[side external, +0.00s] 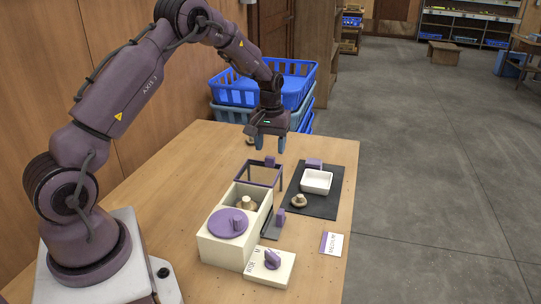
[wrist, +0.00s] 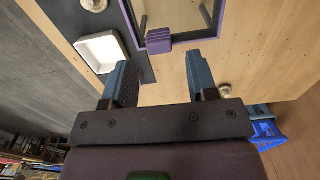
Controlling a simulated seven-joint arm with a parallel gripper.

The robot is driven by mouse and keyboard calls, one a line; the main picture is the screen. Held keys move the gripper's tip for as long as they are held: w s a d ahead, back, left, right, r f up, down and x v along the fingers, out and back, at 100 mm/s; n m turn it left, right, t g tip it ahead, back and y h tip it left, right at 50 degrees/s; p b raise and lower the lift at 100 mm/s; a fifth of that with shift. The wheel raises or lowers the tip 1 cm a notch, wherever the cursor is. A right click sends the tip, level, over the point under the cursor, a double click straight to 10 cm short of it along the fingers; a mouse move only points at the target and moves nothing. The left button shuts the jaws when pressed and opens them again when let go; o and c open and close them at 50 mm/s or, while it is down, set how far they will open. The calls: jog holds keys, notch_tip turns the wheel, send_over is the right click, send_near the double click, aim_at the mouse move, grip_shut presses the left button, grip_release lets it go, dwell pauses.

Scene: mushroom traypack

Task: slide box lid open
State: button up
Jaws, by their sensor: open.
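A cream box (side external: 207,245) stands on the table with a round purple disc and knob (side external: 228,222) on its near part. Its far part is open at the top, and a mushroom (side external: 247,203) shows there. A purple-edged frame (side external: 265,183) adjoins the box's far end, with a purple block handle (side external: 270,160) on its far edge. I cannot tell if the frame is the lid. My gripper (side external: 268,148) is open and empty, above and beyond the handle. In the wrist view the handle (wrist: 159,39) lies ahead, between the finger directions, apart from both.
A black mat (side external: 322,208) holds a white tray (side external: 316,188) and a mushroom (side external: 298,200). A cream block with a purple knob (side external: 270,262) and a label card (side external: 331,244) are in front. Blue crates (side external: 290,85) stand behind. Another mushroom (wrist: 224,89) lies on bare table.

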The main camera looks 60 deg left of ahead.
aim_at(264, 172)
notch_tip(264, 172, up, 9)
jog(key=shift+f, duration=0.15)
dwell(0.4)
jog(key=s+d+r+m+t, duration=0.2)
jog(key=s+d+r+m, duration=0.2)
jog(key=s+d, duration=0.6)
jog(key=s+d+r+m+t, duration=0.3)
jog(key=s+d+r+m, duration=0.2)
jog(key=s+d+r, duration=0.3)
jog(key=s+d, duration=0.3)
jog(key=s, duration=0.3)
jog(key=shift+r+t, duration=0.3)
jog(key=shift+r, duration=0.1)
